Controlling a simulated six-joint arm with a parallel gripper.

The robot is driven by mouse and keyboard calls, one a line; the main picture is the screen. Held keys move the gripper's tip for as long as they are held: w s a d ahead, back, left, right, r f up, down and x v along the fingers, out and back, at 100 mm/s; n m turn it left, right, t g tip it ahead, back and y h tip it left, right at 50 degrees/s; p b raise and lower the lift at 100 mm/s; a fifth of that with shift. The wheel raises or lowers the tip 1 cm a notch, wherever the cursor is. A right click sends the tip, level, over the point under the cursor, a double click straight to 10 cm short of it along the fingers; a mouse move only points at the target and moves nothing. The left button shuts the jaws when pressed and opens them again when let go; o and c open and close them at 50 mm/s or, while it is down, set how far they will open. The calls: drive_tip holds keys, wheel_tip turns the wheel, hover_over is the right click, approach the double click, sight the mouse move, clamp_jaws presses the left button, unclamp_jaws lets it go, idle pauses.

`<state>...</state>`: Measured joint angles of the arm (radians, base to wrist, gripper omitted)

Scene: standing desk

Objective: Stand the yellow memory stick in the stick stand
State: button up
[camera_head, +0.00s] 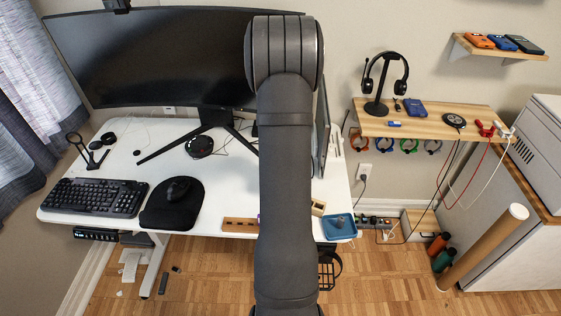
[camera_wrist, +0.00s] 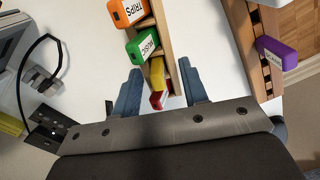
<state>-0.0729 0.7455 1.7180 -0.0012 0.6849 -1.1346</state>
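In the wrist view, a yellow memory stick (camera_wrist: 156,99) is partly visible in a narrow wooden rack, close against a red stick (camera_wrist: 166,87). My gripper (camera_wrist: 160,68) is open, with its two blue-grey fingers on either side of the rack and nothing clearly held. The wooden stick stand (camera_wrist: 267,62) with a row of dark slots is to the right. A purple stick (camera_wrist: 277,53) labelled SCANS is at the stand. In the head view, the stand (camera_head: 238,225) lies at the desk's front edge, partly behind my arm, which hides the gripper.
An orange stick (camera_wrist: 128,11) and a green stick (camera_wrist: 143,43) sit farther along the wooden rack (camera_wrist: 164,22). A blue tray (camera_head: 338,228) is at the desk's front right corner. A black mouse pad (camera_head: 160,214) and keyboard (camera_head: 95,198) lie to the left.

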wheel_tip(320, 180, up, 17)
idle(0.4)
wheel_tip(320, 180, down, 18)
drive_tip(key=shift+w+f, duration=0.15)
drive_tip(key=shift+r, duration=0.5)
idle(0.4)
drive_tip(key=shift+f, duration=0.1)
